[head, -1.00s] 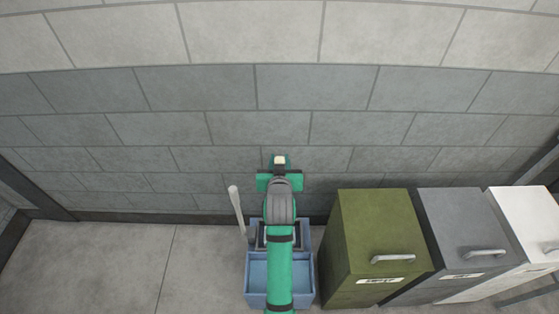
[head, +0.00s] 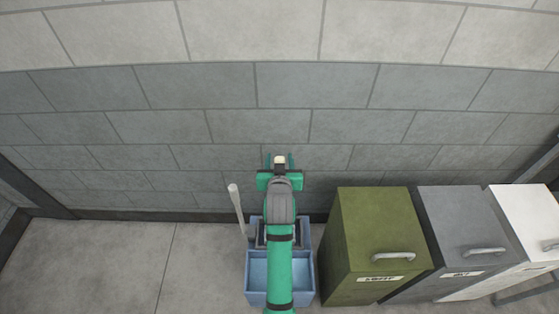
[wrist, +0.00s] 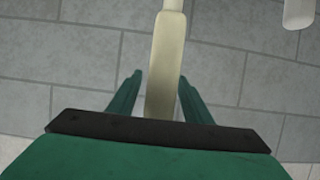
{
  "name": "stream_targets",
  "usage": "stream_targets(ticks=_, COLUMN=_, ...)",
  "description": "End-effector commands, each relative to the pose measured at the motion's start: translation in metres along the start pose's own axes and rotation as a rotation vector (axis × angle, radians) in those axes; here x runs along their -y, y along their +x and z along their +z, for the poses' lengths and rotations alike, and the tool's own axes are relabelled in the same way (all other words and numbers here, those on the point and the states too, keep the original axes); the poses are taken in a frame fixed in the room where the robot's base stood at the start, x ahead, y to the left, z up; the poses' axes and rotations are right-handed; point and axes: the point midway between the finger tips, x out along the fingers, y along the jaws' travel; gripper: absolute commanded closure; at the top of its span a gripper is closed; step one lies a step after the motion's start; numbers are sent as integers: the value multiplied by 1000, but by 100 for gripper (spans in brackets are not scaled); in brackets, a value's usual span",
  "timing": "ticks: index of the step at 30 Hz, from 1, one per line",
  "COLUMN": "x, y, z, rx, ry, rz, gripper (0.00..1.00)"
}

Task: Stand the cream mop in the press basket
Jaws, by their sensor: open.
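The cream mop shows only as a cream handle (wrist: 165,50) that runs between my fingers in the wrist view. Its top end (head: 280,160) shows between the fingers in the head view. My gripper (head: 280,156) is open, with a finger on each side of the handle and gaps beside it in the wrist view (wrist: 160,88). The blue bucket (head: 253,283) stands on the floor below my arm. Its grey press basket (head: 260,236) is at the back, mostly hidden by my arm. The cream mop's head is hidden, so I cannot tell whether it is in the basket.
A second, whiter handle (head: 236,207) leans at the bucket's left; its end is at top right in the wrist view (wrist: 299,12). Olive (head: 375,235), grey (head: 460,235) and white (head: 525,225) bins stand at right. A block wall is behind. Floor at left is clear.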

Motion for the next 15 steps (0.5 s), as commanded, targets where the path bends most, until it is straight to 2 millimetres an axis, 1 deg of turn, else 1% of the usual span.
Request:
stream_targets(ticks=5, x=0, y=-26, z=1, rx=-1, ry=0, rz=0, gripper=55)
stream_targets(ticks=12, x=0, y=-74, z=1, rx=1, ry=0, rz=0, gripper=55)
stream_targets(ticks=15, x=0, y=-92, z=1, rx=-1, ry=0, rz=0, gripper=55)
